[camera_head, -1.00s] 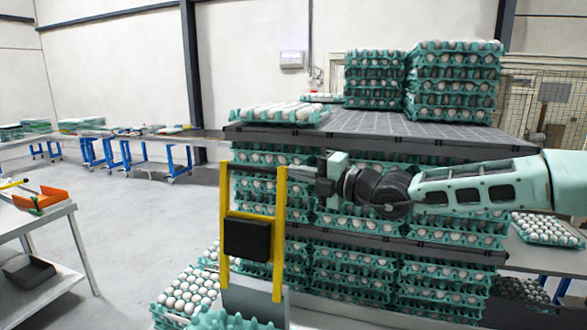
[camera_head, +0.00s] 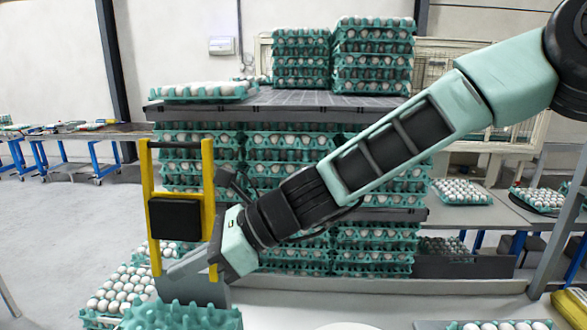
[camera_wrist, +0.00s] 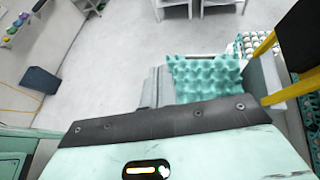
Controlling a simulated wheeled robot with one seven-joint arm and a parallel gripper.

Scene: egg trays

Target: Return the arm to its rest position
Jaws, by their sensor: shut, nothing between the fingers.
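My gripper (camera_head: 178,268) is at the lower left of the head view, below and in front of the black box (camera_head: 175,219) between the yellow posts. It is shut and empty. My arm slopes down to it from the upper right. In the wrist view my gripper (camera_wrist: 157,88) shows as grey plates at the middle. A bare teal egg tray (camera_wrist: 205,80) lies just right of it in that view, apart from it as far as I can tell. The same kind of tray (camera_head: 180,316) shows at the bottom of the head view.
A tall stack of egg trays (camera_head: 285,253) with grey pallets (camera_head: 290,101) stands behind my arm. Filled trays (camera_head: 460,191) lie on tables at the right. A yellow post (camera_head: 208,190) stands close to my gripper. Open floor (camera_head: 60,240) lies at the left.

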